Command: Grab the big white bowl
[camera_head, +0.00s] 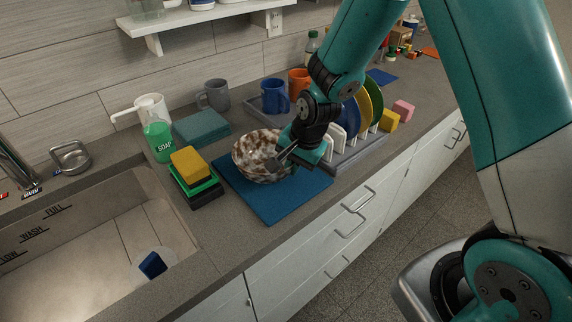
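A big white bowl (254,157) with brown stains sits upright on a blue mat (268,205) on the counter, right of the sink. My gripper (281,160) is at the bowl's right side, with its dark fingers at or over the rim. The fingers overlap the bowl in this view, so I cannot tell whether they touch it or grip the rim. The right part of the bowl is hidden behind my gripper.
A dish rack (349,158) with coloured plates stands right of the bowl. Stacked sponges (191,170), a green soap bottle (158,138) and teal cloths (201,127) are to the left. Mugs (274,96) stand behind. The sink (88,225) is at front left. The mat's front part is clear.

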